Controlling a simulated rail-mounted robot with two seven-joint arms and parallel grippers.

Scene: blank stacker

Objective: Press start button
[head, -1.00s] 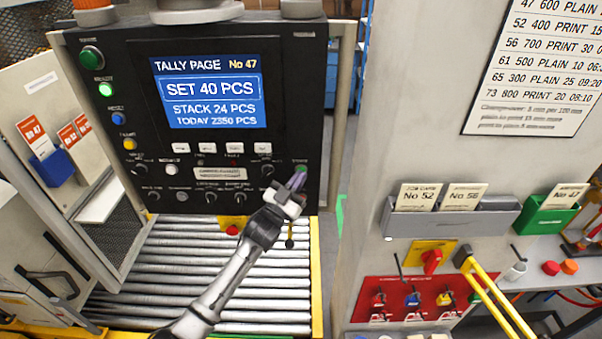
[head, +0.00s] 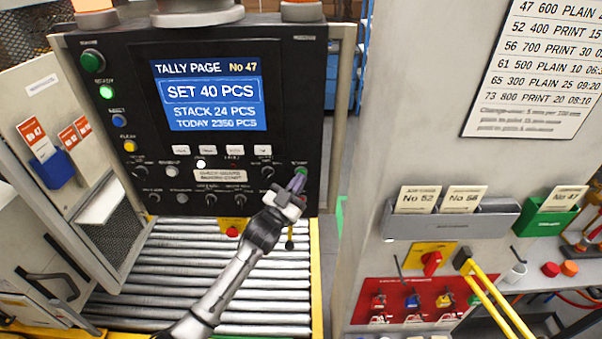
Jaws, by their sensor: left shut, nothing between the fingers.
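The start button (head: 301,169) is a small green button at the lower right of the black control panel (head: 230,52), with a small label above it. My left gripper (head: 298,182) is shut and empty, its purplish fingertips pointing up at the button from just below. The tips overlap the button's lower edge in the picture; I cannot tell whether they touch it or whether it is pressed in. My right gripper is not in view.
The screen (head: 209,95) reads set 40 pcs, stack 24 pcs. A larger green button (head: 92,60) sits at the panel's upper left. Metal rollers (head: 180,255) lie below the panel. A grey cabinet with card holders (head: 460,222) and a yellow handle (head: 490,290) stands right.

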